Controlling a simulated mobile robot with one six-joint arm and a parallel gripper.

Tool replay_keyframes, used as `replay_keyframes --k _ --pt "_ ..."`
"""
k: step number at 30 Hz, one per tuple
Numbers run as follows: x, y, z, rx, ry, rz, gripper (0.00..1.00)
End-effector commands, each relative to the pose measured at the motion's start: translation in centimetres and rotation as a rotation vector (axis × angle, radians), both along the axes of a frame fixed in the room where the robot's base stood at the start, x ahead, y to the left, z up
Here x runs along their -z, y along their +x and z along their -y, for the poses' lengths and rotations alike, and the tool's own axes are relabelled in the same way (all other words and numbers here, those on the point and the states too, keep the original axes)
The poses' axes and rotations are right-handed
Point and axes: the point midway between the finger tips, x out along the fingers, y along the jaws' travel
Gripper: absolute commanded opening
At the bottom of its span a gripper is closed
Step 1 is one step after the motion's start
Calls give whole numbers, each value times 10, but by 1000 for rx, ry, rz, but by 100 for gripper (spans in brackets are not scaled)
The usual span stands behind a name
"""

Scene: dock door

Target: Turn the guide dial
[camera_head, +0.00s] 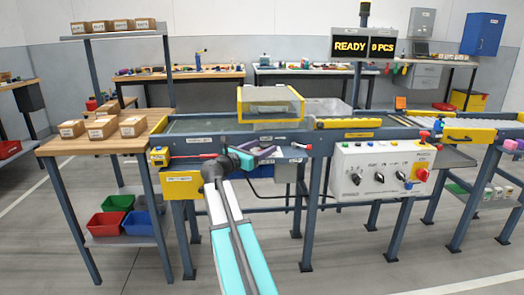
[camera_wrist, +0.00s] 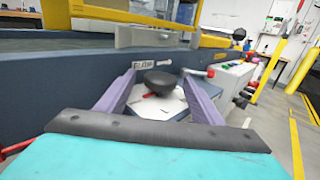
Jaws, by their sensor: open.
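The guide dial (camera_wrist: 160,81) is a black round knob on a white plate with a red mark, in the wrist view. A small white label (camera_wrist: 143,64), seemingly reading GUIDE, is on the dark conveyor side behind it. My gripper (camera_wrist: 158,88) is open, its two purple fingers on either side of the dial, apart from it as far as I can tell. In the head view my gripper (camera_head: 272,152) is at the conveyor's front side, below the yellow-framed clear guard. The dial cannot be made out there, near or behind the fingers.
A white control panel (camera_head: 383,172) with black knobs and a red button hangs to the right. A table with cardboard boxes (camera_head: 102,127) stands left. The floor in front is clear.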

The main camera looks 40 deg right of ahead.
Motion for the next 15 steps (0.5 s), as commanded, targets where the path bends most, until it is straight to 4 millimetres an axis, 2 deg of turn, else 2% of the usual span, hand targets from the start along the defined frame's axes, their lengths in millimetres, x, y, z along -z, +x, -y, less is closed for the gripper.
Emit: replay_keyframes --k 3,12,13,15 --pt "0 0 6 1 0 0 61" --pt "0 0 7 1 0 0 61" --pt "0 0 7 1 0 0 59" --pt "0 0 7 1 0 0 47"
